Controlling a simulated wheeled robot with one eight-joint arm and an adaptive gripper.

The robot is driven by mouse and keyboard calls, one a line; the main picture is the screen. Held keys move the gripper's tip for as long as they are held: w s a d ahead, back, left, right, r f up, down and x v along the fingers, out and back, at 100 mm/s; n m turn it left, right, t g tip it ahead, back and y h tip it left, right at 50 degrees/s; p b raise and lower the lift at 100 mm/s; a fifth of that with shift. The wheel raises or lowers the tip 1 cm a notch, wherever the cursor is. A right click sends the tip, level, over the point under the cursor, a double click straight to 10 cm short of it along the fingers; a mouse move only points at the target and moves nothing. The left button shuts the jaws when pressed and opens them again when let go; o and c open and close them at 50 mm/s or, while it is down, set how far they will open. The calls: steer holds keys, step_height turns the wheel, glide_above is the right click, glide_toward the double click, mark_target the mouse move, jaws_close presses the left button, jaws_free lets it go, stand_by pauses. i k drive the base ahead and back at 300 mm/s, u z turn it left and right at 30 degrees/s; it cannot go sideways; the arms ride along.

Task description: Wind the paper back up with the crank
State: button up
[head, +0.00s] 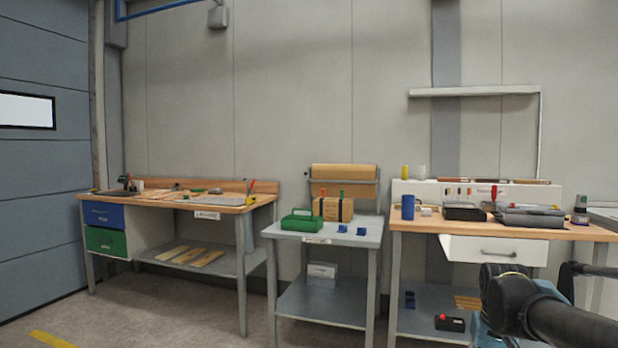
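A roll of brown paper (343,171) lies level on a stand behind the small grey table in the middle. A sheet of brown paper (322,190) hangs below the roll, its lower part hidden behind a cardboard box. A small dark knob (306,173) shows at the left end of the roll; I cannot tell whether it is the crank. Black parts of my arm show at the lower right, well apart from the roll. I cannot make out my gripper's fingers in this view.
The small table (370,233) bears a green tool carrier (301,222), the cardboard box (333,209) and blue pieces (361,231). A wooden workbench (228,206) stands left, another bench (575,232) right, with its drawer (494,250) pulled out. Bare floor lies in front.

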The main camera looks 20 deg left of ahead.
mark_target(345, 168)
steer(key=u, duration=0.05)
steer(key=k, duration=0.2)
steer(key=u, duration=1.8)
steer(key=i, duration=3.4)
steer(key=z, duration=1.85)
